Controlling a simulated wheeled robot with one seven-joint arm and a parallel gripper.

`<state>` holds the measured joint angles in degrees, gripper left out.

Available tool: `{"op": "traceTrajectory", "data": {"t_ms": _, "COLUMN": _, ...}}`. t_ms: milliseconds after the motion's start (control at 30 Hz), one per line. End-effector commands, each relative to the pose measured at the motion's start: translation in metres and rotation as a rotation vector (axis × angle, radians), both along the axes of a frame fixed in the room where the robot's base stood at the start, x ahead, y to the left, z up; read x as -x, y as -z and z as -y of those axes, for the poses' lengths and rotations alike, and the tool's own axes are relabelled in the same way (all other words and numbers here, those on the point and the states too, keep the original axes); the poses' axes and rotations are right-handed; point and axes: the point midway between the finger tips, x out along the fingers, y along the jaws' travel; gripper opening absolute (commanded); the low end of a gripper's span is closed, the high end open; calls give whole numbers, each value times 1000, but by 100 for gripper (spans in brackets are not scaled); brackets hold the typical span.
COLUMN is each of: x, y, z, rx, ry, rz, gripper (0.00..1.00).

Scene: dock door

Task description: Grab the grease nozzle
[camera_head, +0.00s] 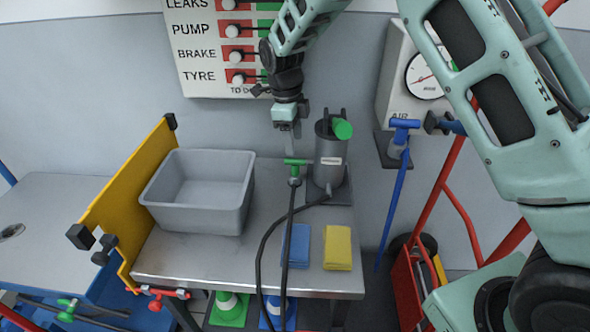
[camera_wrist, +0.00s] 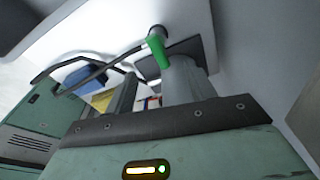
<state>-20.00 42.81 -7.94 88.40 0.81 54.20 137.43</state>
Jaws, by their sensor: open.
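The grease nozzle (camera_head: 295,163) has a green T-shaped top and a dark hose that hangs from it over the front of the steel bench. It stands left of the dark grease pump (camera_head: 331,160), which has a green part on its top. My gripper (camera_head: 291,133) points down just above the nozzle, open and with nothing between its fingers. In the wrist view, a green piece that looks like the nozzle (camera_wrist: 159,50) is near the fingertips (camera_wrist: 152,76), its hose running left. One finger partly overlaps the view around it, so I cannot tell whether they touch.
On the bench (camera_head: 270,270) are a grey bin (camera_head: 197,218), a blue cloth (camera_head: 297,246) and a yellow cloth (camera_head: 338,248). A yellow panel (camera_head: 130,200) stands at the left. A blue air nozzle (camera_head: 405,124) and a red hand truck (camera_head: 440,185) are at the right.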

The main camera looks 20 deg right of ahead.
Motion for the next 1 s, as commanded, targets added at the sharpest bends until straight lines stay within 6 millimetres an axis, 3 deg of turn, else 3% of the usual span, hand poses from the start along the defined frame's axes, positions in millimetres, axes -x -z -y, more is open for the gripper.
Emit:
{"op": "traceTrajectory", "data": {"t_ms": 300, "x": 4, "y": 49, "z": 5, "rx": -1, "ry": -2, "rz": -3, "gripper": 55}}
{"op": "traceTrajectory", "data": {"t_ms": 467, "x": 4, "y": 58, "z": 5, "rx": -1, "ry": -3, "rz": -2, "gripper": 55}}
{"op": "traceTrajectory", "data": {"t_ms": 800, "x": 4, "y": 102, "z": 5, "rx": -1, "ry": -5, "rz": -3, "gripper": 55}}
{"op": "traceTrajectory", "data": {"t_ms": 1000, "x": 4, "y": 107, "z": 5, "rx": -1, "ry": -5, "rz": 0, "gripper": 55}}
